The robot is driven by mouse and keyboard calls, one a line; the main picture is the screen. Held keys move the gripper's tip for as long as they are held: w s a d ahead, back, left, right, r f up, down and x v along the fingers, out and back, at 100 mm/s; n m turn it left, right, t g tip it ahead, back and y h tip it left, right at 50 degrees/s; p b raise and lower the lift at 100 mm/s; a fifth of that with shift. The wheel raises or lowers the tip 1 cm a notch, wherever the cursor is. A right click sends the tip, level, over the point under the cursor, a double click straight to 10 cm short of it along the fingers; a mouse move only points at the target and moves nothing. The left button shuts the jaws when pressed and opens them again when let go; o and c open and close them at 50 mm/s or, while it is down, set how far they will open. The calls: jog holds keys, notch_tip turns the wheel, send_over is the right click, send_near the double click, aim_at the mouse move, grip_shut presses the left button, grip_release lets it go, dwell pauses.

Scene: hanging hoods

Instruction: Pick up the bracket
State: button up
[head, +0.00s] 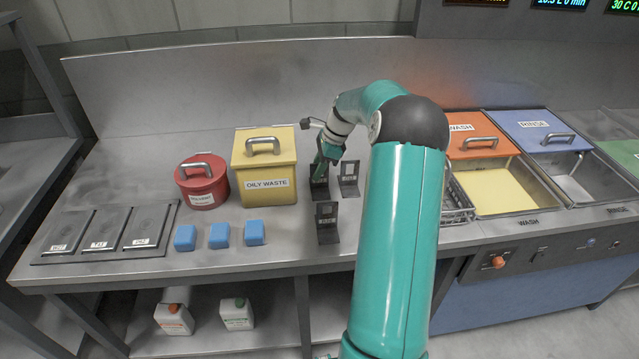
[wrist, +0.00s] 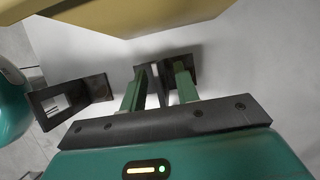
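Three dark L-shaped brackets with a window in the upright plate stand on the steel bench. One bracket (head: 319,190) is under my gripper (head: 327,155), another bracket (head: 349,180) stands just right of it, and a third (head: 327,224) is nearer the front edge. In the wrist view, the two green fingers of my gripper (wrist: 158,90) stand apart, with a dark bracket (wrist: 162,76) between and behind them. The fingers partly hide it, and contact is not clear. Another bracket (wrist: 72,100) lies to the left in that view.
A yellow oily waste bin (head: 264,190) stands close left of my gripper; its yellow edge (wrist: 130,22) fills the wrist view's top. A red solvent can (head: 203,185), blue blocks (head: 219,236) and a tray (head: 105,232) are farther left. Wash (head: 500,190) and rinse basins are right.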

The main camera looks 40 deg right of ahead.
jog(key=shift+f, duration=0.4)
jog(key=shift+a, duration=0.1)
grip_shut()
jog(key=shift+w+r, duration=0.1)
dwell(0.9)
